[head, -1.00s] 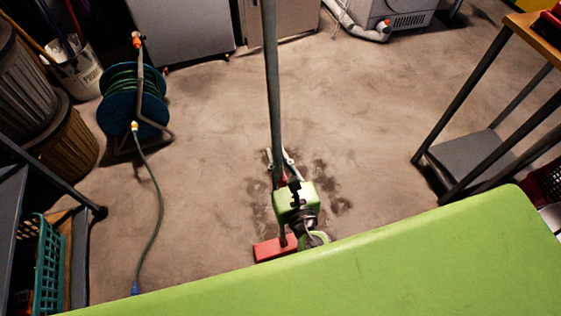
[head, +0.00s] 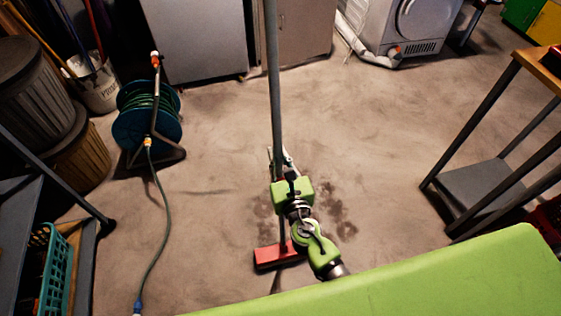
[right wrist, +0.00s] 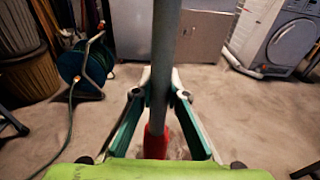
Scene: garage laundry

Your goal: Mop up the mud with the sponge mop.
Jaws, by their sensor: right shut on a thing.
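The sponge mop (head: 273,90) stands nearly upright, its long grey pole rising out of the top of the head view. Its red head (head: 278,256) rests on the floor. My right gripper (head: 280,160) is shut on the pole low down, above the head. In the right wrist view the two fingers (right wrist: 163,92) close around the pole, with a red part of the mop below. Dark mud (head: 340,212) marks the floor right of the mop, with more of it left of the pole, partly hidden by my right arm. My left gripper is not in view.
A hose reel (head: 147,115) stands at the left, its hose running forward along the floor. Bins (head: 70,155) and a teal basket (head: 45,270) are further left. A workbench (head: 480,185) stands at right. The middle floor behind the mop is clear.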

